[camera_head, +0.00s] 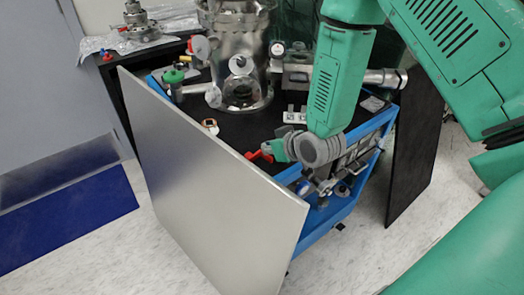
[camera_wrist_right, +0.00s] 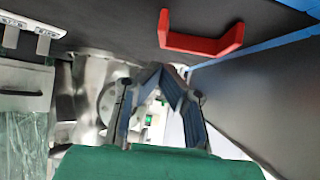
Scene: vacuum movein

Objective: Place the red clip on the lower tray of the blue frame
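The red clip (camera_head: 257,155) lies on the black top of the blue frame (camera_head: 327,222), near its front edge. In the right wrist view the clip (camera_wrist_right: 201,43) is a red U-shaped piece on the dark surface, above and right of the fingertips. My right gripper (camera_head: 270,150) is beside the clip in the head view, and the arm partly covers the frame's front corner. In the wrist view the right gripper's fingers (camera_wrist_right: 161,70) converge at the tips with nothing between them. The lower tray is mostly hidden by a silver panel and parts. My left gripper is not in view.
A large silver panel (camera_head: 215,190) leans along the frame's left side. A dark panel (camera_head: 413,155) stands at its right. A metal vacuum chamber (camera_head: 238,45) and fittings crowd the back of the top. A blue mat (camera_head: 65,215) lies on the floor at left.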

